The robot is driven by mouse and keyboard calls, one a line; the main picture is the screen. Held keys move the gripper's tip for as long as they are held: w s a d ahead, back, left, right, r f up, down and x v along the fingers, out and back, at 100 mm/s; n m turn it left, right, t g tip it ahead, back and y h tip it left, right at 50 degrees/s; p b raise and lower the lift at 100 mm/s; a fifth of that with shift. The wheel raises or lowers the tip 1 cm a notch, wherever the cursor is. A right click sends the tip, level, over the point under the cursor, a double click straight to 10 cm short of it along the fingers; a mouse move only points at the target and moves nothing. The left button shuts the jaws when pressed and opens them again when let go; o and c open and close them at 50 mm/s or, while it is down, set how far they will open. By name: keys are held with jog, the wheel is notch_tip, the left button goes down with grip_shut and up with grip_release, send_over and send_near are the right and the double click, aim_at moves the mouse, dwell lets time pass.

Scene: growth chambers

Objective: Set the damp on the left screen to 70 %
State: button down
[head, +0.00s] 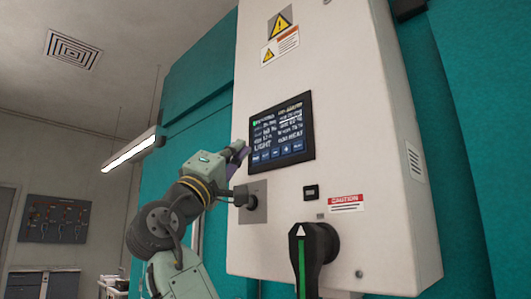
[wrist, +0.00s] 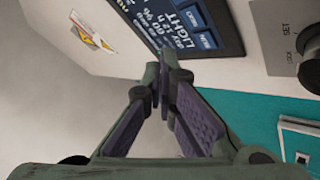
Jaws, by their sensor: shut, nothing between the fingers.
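A dark screen (head: 282,132) with white text and a row of blue buttons along its bottom is set in a white cabinet. Most of its small text is too fine to read; a large "LIGHT" shows. My gripper (head: 246,146) is at the screen's left edge. In the wrist view its fingertips (wrist: 162,62) are together and empty, close to the screen's edge. I cannot tell whether they touch it. No second screen is in view.
The white cabinet (head: 350,130) is fixed to a teal wall. A large black and green handle (head: 312,260) projects below right.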

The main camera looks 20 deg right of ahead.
aim_at(262, 144)
jog(key=shift+w+d+p, duration=0.15)
jog(key=shift+w+d, duration=0.15)
jog(key=shift+d, duration=0.45)
jog(key=shift+w+d+p, duration=0.15)
jog(key=shift+w+d, duration=0.1)
jog(key=shift+d, duration=0.5)
dwell(0.3)
jog(key=shift+w+d, duration=0.15)
jog(key=shift+d, duration=0.25)
jog(key=shift+w+d, duration=0.15)
jog(key=shift+d, duration=0.15)
dwell(0.5)
dwell(0.3)
jog(key=shift+s+a, duration=0.3)
jog(key=shift+a, duration=0.4)
jog(key=shift+s+a+b, duration=0.2)
jog(key=shift+s+a, duration=0.1)
jog(key=shift+a, duration=0.5)
jog(key=shift+s+a+b, duration=0.15)
jog(key=shift+s+a, duration=0.1)
jog(key=shift+a, duration=0.5)
jog(key=shift+s+a+b, duration=0.2)
jog(key=shift+s+a, duration=0.1)
jog(key=shift+a, duration=0.5)
dwell(0.8)
